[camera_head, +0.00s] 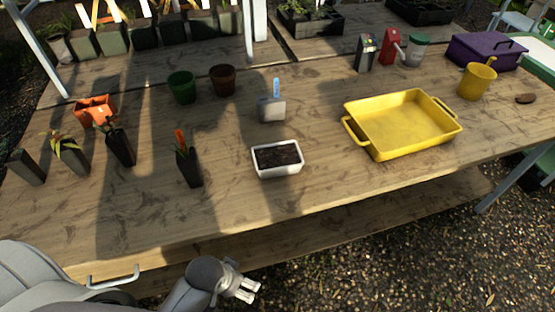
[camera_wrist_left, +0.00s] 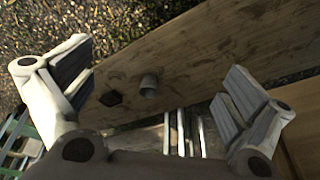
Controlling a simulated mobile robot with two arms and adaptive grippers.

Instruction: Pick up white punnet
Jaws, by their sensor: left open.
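The white punnet (camera_head: 281,172) is a small rectangular tub filled with dark soil. It sits upright near the front middle of the wooden table (camera_head: 225,215) in the head view. My left gripper (camera_head: 249,291) is low in front of the table's front edge, well apart from the punnet. In the left wrist view the left gripper (camera_wrist_left: 160,85) has its fingers wide apart with nothing between them. I cannot make out the punnet in the wrist view. My right gripper is not in view.
A yellow tray (camera_head: 440,131) stands right of the punnet. A grey block with a blue label (camera_head: 271,108) stands behind it. Green (camera_head: 182,88) and brown (camera_head: 223,80) pots are farther back. Bare wood surrounds the punnet.

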